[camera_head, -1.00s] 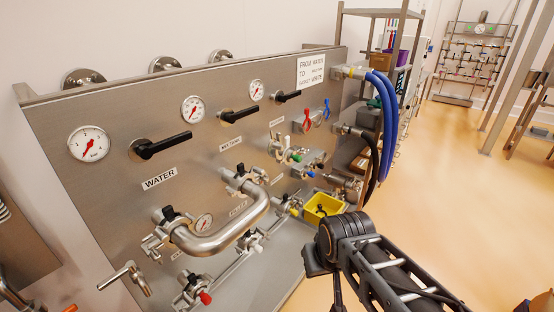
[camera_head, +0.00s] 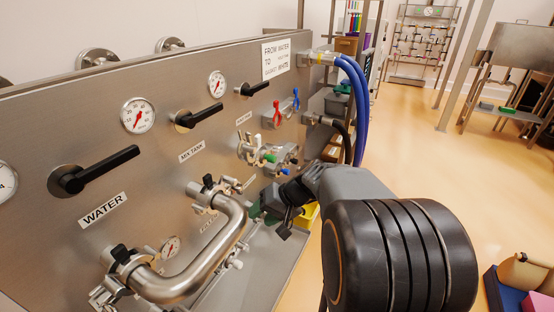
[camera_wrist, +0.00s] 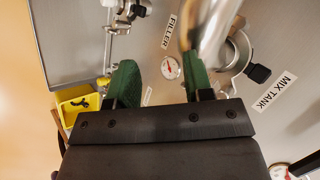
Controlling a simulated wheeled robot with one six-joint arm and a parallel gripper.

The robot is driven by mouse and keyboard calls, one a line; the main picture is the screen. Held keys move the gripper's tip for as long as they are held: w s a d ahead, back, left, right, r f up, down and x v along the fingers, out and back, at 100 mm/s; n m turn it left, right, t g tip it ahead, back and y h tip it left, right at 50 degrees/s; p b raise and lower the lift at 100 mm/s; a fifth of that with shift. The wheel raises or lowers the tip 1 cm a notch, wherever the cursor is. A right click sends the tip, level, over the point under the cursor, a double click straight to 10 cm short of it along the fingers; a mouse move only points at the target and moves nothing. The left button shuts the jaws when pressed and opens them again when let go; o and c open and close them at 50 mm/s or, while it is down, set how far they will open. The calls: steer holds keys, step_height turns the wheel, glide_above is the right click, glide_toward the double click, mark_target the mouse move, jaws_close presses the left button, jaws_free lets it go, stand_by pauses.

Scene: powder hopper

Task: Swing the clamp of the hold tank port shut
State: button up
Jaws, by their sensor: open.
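My gripper (camera_head: 285,205) is beside the steel panel, past the bent pipe. In the wrist view its green-padded jaws (camera_wrist: 160,85) are apart with nothing seen gripped; the right jaw is close to or overlaps the pipe. I cannot read a hold tank label in any view. A port with a clamp and black knob (camera_wrist: 132,10) shows at the top of the wrist view, beyond the left jaw. The MIX TANK port clamp (camera_wrist: 238,52) is right of the right jaw, with its black knob. Another port with white and green fittings (camera_head: 258,150) is further along the panel.
The bent steel pipe (camera_head: 205,262) projects from the panel. A yellow bin (camera_wrist: 66,108) is left of the jaws. Black-handled valves (camera_head: 95,170) and gauges (camera_head: 138,115) line the panel. Blue hoses (camera_head: 357,105) hang beyond. Open floor lies to the right.

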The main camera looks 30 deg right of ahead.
steer(key=w+d+r+t+y, duration=0.2)
steer(key=w+d+r+t, duration=0.1)
steer(key=w+t, duration=0.15)
steer(key=n+t, duration=0.2)
steer(key=t, duration=0.4)
glide_toward(255, 152)
steer(key=x, duration=0.3)
steer(key=shift+y, duration=0.3)
steer(key=x, duration=0.6)
steer(key=shift+w+a+f, duration=0.1)
steer(key=shift+w+f, duration=0.05)
steer(key=shift+w, duration=0.15)
steer(key=shift+w+a+r+b, duration=0.25)
steer(key=shift+w+a+b, duration=0.25)
steer(key=shift+w, duration=0.25)
steer(key=shift+c, duration=0.2)
